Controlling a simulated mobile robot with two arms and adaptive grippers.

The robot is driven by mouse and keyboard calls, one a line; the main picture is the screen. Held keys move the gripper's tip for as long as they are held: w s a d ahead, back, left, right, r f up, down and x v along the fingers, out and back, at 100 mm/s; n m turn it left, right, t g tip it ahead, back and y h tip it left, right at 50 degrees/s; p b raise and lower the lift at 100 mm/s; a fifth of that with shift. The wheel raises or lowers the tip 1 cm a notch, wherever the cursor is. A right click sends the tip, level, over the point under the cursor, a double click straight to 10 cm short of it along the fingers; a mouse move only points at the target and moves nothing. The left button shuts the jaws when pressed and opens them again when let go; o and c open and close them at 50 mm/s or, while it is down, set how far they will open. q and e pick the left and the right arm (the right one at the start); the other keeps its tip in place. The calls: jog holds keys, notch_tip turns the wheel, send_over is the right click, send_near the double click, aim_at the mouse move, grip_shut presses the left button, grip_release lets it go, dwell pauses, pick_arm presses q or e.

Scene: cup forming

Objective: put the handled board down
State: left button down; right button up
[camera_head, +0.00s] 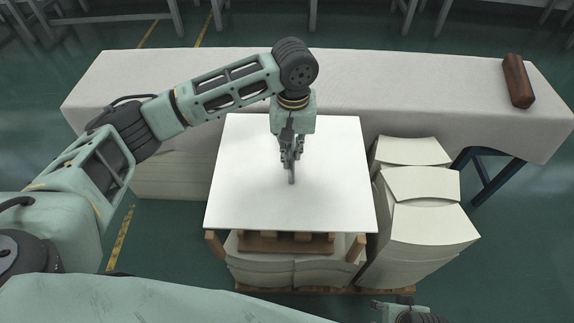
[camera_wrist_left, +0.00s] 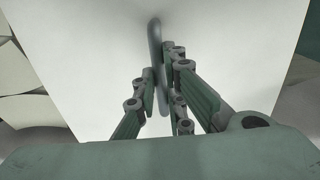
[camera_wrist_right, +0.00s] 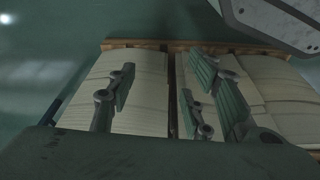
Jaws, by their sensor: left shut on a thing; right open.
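The handled board (camera_head: 245,195) is a large flat white square panel in the middle of the head view. Its grey bar handle (camera_wrist_left: 155,40) stands up from its middle in the left wrist view. My left gripper (camera_head: 291,160) is above the board's middle, shut on this handle; the left wrist view shows the fingers (camera_wrist_left: 163,95) on both sides of it. The board looks level over the stacks beneath it; whether it touches them I cannot tell. My right gripper (camera_wrist_right: 155,95) is open and empty, above pale stacked sheets.
Stacks of curved cream sheets (camera_head: 435,225) stand right of the board, on a wooden pallet (camera_head: 320,290). More stacks show under its front edge (camera_head: 265,270). A long pale table (camera_head: 430,85) runs behind, with a brown block (camera_head: 517,82) at its right end.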

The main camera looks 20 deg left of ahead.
pick_arm(q)
jog(key=shift+s+a+f, duration=0.4)
jog(key=shift+s+a, duration=0.05)
notch_tip(320, 180, down, 4)
jog(key=shift+r+b, duration=0.2)
jog(key=shift+b, duration=0.5)
jog(key=shift+f, duration=0.15)
pick_arm(e)
notch_tip(320, 180, up, 5)
jog(key=shift+w+r, duration=0.15)
jog(key=shift+r, duration=0.05)
pick_arm(q)
jog(key=c, duration=2.2)
grip_release()
jog(key=shift+f, duration=0.1)
jog(key=o, duration=0.4)
pick_arm(e)
jog(key=shift+f, duration=0.1)
